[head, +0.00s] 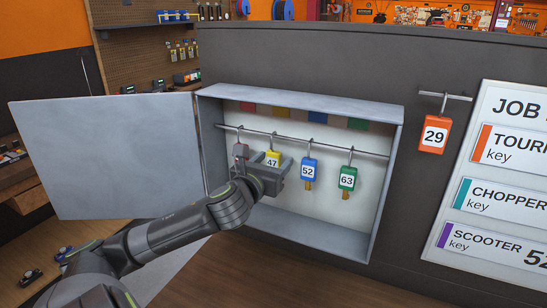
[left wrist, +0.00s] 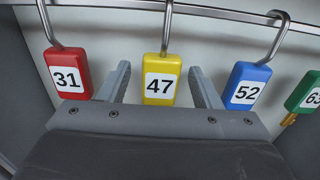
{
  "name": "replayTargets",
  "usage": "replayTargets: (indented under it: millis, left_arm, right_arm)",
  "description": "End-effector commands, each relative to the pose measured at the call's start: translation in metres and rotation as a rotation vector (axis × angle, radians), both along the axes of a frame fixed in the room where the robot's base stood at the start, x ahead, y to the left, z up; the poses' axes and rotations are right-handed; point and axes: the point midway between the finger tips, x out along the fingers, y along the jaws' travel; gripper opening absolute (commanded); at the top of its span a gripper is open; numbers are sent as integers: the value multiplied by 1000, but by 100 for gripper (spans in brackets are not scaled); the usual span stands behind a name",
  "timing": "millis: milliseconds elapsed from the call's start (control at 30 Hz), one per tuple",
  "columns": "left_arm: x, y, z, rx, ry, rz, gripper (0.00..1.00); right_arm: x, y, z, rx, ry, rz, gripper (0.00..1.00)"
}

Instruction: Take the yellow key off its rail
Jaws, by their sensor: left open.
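The yellow key (head: 272,156) has a tag marked 47. It hangs by a metal hook from the rail (head: 322,147) inside the open grey cabinet. In the left wrist view the yellow key (left wrist: 159,80) hangs upright between the two finger tips, with a gap on each side. My left gripper (head: 271,165) is open around it, and its body hides the tag's lower part. It also shows in the left wrist view (left wrist: 160,84). My right gripper is not in view.
On the same rail hang the red key 31 (left wrist: 67,74) to the left, and the blue key 52 (head: 308,169) and green key 63 (head: 348,178) to the right. The cabinet door (head: 105,155) stands open. An orange key 29 (head: 434,134) hangs outside, beside a job board (head: 505,180).

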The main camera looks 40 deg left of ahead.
Motion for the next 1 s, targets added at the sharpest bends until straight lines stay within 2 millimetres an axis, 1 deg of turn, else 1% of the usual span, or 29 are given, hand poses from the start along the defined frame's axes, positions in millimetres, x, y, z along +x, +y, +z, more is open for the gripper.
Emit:
replayTargets:
  millis: [33, 100, 200, 433, 467, 800, 1000]
  left_arm:
    - [7, 2, 3, -5, -3, 2, 58]
    - [13, 4, 2, -3, -2, 2, 58]
    - [18, 6, 2, 0, -2, 0, 58]
    - [19, 6, 0, 2, -2, 0, 58]
    - [19, 6, 0, 2, -2, 0, 57]
    - [19, 6, 0, 1, -1, 0, 12]
    - [19, 6, 0, 2, -2, 0, 12]
  right_arm:
    - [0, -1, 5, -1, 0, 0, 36]
    - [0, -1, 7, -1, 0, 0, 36]
    - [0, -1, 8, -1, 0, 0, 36]
    - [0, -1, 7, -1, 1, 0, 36]
    - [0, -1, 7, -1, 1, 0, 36]
    - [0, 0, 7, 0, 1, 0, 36]
    - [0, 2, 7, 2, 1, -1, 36]
